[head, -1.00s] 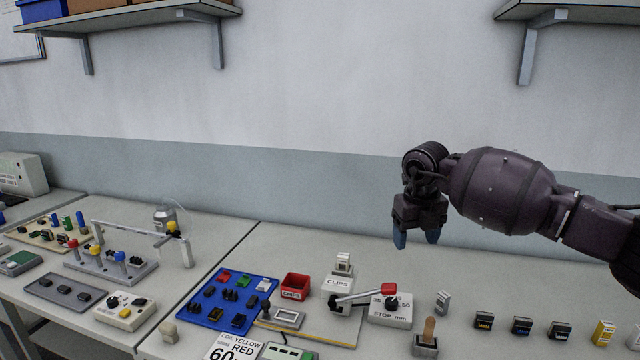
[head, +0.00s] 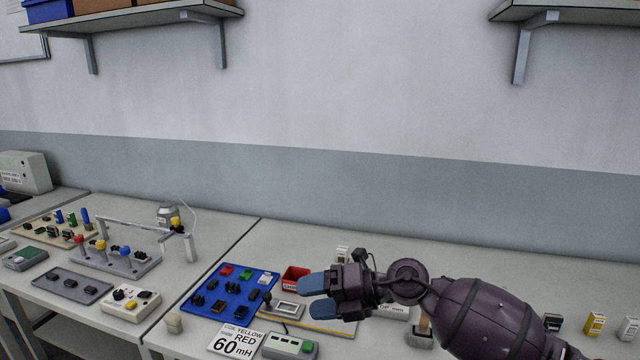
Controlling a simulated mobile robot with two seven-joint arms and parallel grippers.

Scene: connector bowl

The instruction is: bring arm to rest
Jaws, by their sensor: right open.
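My right arm comes in from the lower right in the head view. My right gripper (head: 318,298) points left, with its two blue-tipped fingers apart and nothing between them. It hangs over the right-hand bench, in front of part of the red clips box (head: 294,274) and the devices behind it. Whether it touches anything below cannot be told. My left gripper is not in view.
A blue tray (head: 187,306) with several connectors lies left of the gripper. A "60 mH" card (head: 236,343) and a small green-topped device (head: 291,345) lie at the front. A grey rack (head: 117,262) stands on the left bench. Shelves hang on the wall above.

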